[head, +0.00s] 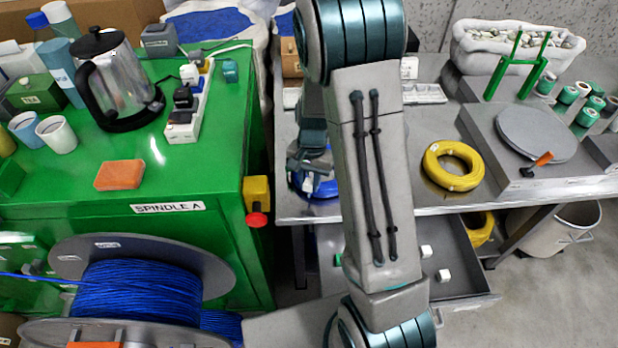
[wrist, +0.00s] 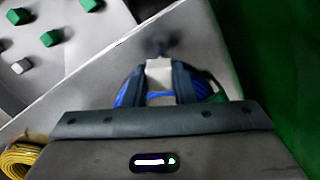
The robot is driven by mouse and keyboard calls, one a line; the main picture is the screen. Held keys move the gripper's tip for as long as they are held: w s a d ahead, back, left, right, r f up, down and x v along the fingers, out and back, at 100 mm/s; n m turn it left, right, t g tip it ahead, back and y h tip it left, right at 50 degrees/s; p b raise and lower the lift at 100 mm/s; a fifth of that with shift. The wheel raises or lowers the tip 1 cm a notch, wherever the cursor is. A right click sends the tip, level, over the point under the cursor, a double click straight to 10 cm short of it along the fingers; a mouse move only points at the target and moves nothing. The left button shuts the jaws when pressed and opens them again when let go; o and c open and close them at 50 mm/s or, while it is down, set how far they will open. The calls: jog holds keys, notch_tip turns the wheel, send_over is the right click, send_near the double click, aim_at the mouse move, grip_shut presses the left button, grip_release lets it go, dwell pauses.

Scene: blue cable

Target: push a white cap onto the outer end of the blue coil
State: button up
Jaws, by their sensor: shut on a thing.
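My gripper (wrist: 161,75) is shut on a white cap (wrist: 160,70), which sits between the two fingers in the wrist view. The blue coil (wrist: 130,92) lies on the grey table right behind and under the fingers. In the head view my gripper (head: 309,180) is over the blue coil (head: 328,190), partly hidden by my arm. I cannot tell whether the cap touches the coil's outer end, because the fingers cover that spot.
An open drawer (head: 462,285) below the table holds loose white and green caps. A yellow coil (head: 453,166) lies to the right on the grey table (head: 400,200). The green cabinet (head: 225,120) with the kettle (head: 110,80) stands close on the left.

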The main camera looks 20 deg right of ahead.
aim_at(309, 189)
jog(key=shift+f+b, duration=0.35)
jog(key=shift+f, duration=0.4)
jog(key=shift+f+b, duration=0.85)
jog(key=shift+f, duration=0.3)
dwell(2.6)
jog(key=o, duration=1.2)
jog(key=shift+c, duration=0.2)
jog(key=shift+r, duration=0.15)
jog(key=shift+r+p, duration=2.75)
jog(key=shift+r, duration=0.65)
